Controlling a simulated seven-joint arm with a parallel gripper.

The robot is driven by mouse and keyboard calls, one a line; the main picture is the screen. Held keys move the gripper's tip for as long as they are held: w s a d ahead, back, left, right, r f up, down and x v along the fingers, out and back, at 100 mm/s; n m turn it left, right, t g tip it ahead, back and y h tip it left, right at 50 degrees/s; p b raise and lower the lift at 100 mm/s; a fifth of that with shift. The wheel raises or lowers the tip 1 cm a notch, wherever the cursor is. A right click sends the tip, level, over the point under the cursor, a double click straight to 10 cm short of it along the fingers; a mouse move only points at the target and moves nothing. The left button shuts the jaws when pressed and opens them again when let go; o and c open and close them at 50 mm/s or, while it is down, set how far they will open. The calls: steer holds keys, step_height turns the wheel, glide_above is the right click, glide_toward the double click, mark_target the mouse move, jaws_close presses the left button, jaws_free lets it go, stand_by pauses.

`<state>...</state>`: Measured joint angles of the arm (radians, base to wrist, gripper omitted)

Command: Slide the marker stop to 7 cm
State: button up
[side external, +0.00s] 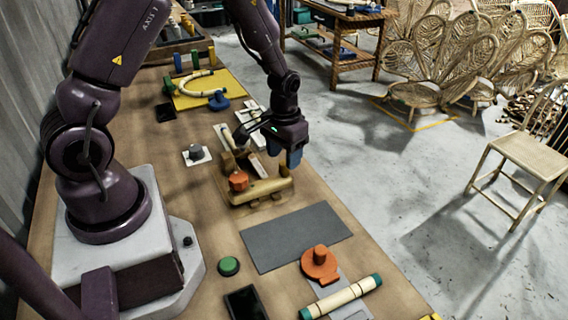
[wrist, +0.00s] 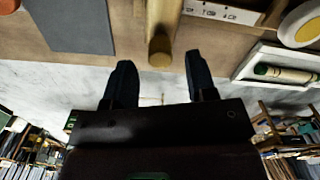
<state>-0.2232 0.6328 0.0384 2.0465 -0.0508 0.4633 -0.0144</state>
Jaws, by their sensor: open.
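My gripper (side external: 288,156) hangs over the wooden fixture near the bench's far edge in the side view. In the wrist view its two dark fingers (wrist: 160,78) are spread apart with nothing between the tips. A rounded wooden bar end (wrist: 160,52) lies just beyond the gap, apart from the fingers. A pale scale strip (wrist: 222,13) with printed marks shows right of that bar, cut off by the frame's top. The wooden fixture (side external: 262,191) carries an orange knob (side external: 238,181). I cannot make out the marker stop or read its position.
A grey mat (side external: 296,236) lies flat in front of the fixture. An orange clamp (side external: 320,266) and a green-capped cane piece (side external: 341,297) sit nearer the camera. A white tray (wrist: 284,68) holds a green-tipped marker. A grey knob (side external: 196,152) stands left of the fixture.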

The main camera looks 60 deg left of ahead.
mark_target(284, 162)
steer(key=shift+f, duration=1.65)
jaws_close()
steer(key=shift+a, duration=1.55)
jaws_free()
step_height(284, 162, up, 13)
